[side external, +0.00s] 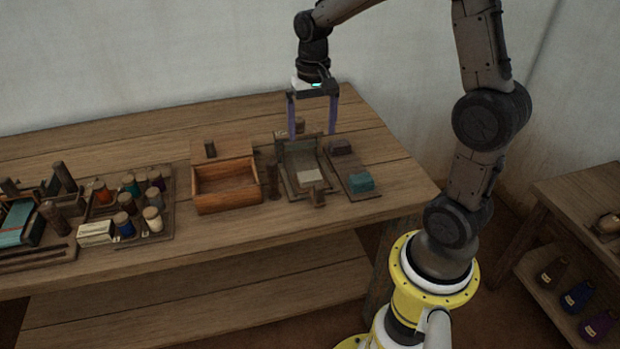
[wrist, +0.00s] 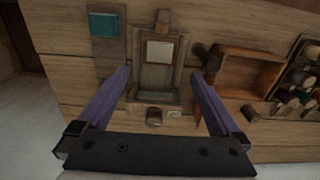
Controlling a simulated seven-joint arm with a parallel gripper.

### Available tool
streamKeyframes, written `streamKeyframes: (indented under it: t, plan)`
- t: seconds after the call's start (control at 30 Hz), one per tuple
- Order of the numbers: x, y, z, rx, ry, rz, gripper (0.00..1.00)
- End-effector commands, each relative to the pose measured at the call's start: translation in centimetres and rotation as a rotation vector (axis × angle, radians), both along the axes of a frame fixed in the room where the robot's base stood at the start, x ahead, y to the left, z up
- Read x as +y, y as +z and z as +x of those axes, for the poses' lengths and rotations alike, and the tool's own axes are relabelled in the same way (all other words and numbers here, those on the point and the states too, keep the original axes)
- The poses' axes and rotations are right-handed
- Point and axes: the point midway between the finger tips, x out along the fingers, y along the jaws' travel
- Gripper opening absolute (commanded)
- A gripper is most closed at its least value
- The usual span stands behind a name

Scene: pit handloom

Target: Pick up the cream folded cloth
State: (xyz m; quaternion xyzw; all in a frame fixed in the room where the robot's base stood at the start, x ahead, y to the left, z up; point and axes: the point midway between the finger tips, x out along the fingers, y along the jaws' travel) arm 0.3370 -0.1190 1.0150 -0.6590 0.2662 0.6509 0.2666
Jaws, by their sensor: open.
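A small flat cream square (side external: 309,176), which looks like the cream folded cloth, lies in a dark wooden tray-like stand (side external: 291,182) on the table's right part. In the wrist view the cream square (wrist: 160,51) shows inside the stand, ahead of the fingertips. My gripper (side external: 313,135) is open and empty, pointing down above the back of the stand. In the wrist view my gripper (wrist: 159,74) has its purple fingers spread on either side of the stand, with nothing between them. I cannot tell the cloth's thickness.
An open wooden box (side external: 227,188) and a tray of spools (side external: 165,229) with a cream block (side external: 95,232) are leftward.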

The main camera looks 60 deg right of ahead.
Motion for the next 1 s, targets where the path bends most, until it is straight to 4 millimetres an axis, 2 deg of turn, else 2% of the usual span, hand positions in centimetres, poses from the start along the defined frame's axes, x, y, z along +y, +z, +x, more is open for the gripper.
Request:
streamKeyframes:
  t: [0.17, 0.5, 0.77, 1.0]
  plan:
    - [-0.5, -1.9, -0.3, 0.016, -0.015, 0.006, 1.0]
    - [-0.4, -7.9, -0.3, 0.016, -0.013, 0.006, 1.0]
    - [-0.3, -9.7, -0.2, 0.014, -0.013, 0.006, 1.0]
    - [0.0, -13.0, 0.1, 0.016, -0.013, 0.006, 1.0]
